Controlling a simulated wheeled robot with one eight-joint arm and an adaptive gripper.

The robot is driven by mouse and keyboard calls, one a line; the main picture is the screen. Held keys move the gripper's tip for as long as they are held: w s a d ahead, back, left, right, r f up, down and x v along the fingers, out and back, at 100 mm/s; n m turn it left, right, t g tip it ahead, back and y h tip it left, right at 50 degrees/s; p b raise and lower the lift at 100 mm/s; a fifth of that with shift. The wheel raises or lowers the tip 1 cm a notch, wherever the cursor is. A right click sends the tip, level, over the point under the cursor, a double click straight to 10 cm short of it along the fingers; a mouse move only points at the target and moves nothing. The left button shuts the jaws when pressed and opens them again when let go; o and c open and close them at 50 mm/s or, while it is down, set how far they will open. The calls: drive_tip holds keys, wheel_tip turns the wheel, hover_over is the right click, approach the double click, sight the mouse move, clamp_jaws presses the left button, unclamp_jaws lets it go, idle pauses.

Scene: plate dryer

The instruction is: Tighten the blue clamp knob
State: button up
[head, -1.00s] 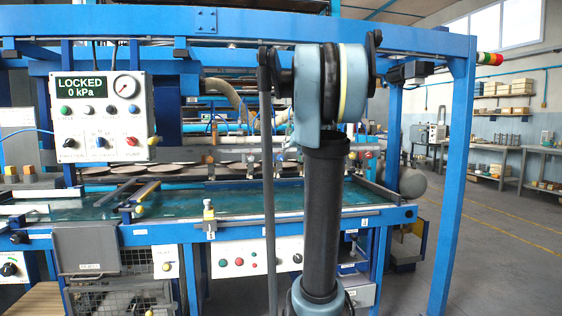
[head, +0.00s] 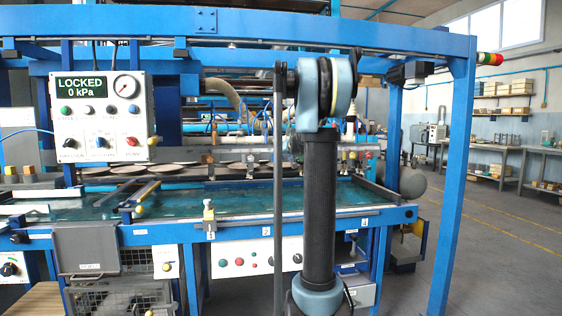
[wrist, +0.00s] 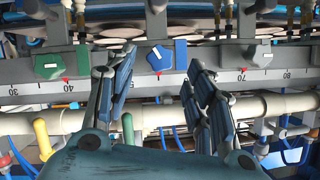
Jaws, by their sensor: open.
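The blue clamp knob (wrist: 159,58) is five-sided with a white mark. In the wrist view it sits on a grey rail (wrist: 115,87) with a printed scale, above a red pointer. My gripper (wrist: 158,76) is open, with one finger left and one right of the blue knob in the picture. I see no clear contact, and the distance to the knob is hard to tell. In the head view my arm hides the gripper, and I cannot pick out the blue knob there.
A green knob (wrist: 67,60) is left of the blue one and a grey knob (wrist: 250,54) right. Pale pipes (wrist: 260,105) and hoses run below the rail. In the head view, a control panel (head: 101,113) reads LOCKED, 0 kPa. Open floor (head: 500,250) lies right.

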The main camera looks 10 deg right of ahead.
sight(281, 157)
drive_tip(key=shift+x, duration=2.45)
drive_tip(key=shift+c, duration=0.6)
drive_tip(key=c, duration=0.9)
